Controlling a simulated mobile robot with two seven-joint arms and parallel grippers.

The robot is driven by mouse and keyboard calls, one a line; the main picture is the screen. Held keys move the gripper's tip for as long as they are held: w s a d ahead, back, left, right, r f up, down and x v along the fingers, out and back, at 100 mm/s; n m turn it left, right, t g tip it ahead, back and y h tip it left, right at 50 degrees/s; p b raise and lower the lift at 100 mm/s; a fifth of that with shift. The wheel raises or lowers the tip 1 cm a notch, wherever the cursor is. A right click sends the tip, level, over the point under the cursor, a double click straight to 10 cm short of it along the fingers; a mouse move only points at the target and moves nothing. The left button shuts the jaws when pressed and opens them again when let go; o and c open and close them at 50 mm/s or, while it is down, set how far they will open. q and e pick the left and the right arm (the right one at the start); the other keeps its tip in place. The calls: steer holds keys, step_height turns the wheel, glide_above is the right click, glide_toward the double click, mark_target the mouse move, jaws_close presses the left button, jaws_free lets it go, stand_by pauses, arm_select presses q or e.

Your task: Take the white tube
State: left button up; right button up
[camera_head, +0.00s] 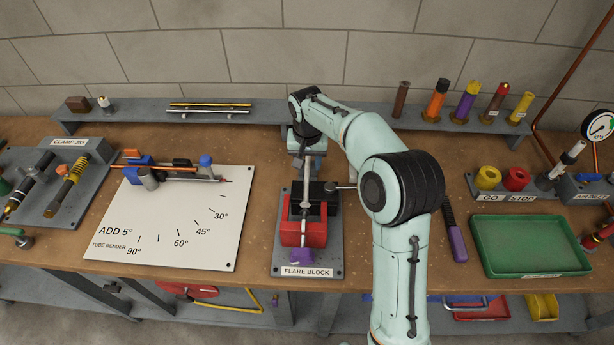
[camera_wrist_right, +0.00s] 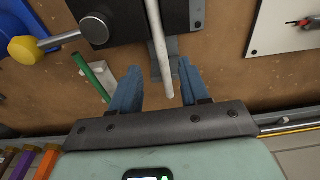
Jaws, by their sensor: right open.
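A white tube (camera_wrist_right: 159,50) runs from the dark block into the gap between the fingers in the right wrist view. In the head view the tube (camera_head: 306,185) lies along the flare block (camera_head: 279,262), with its far end near my right gripper (camera_head: 306,158). My right gripper (camera_wrist_right: 158,80) is open, with one blue finger on each side of the tube's end. I see gaps between the tube and both fingers. The gripper is partly hidden by its own wrist in the head view. My left gripper is out of view.
A red clamp body (camera_head: 316,235) and a purple part (camera_head: 301,256) sit on the block. A raised back shelf (camera_head: 262,112) holds yellow and pale rods and several upright coloured cylinders. A white angle board (camera_head: 150,235) lies left, a green tray (camera_head: 530,268) right.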

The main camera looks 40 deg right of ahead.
mark_target(307, 175)
steer(key=f, duration=0.5)
steer(key=shift+w+d, duration=0.15)
steer(key=shift+w, duration=0.2)
jaws_close()
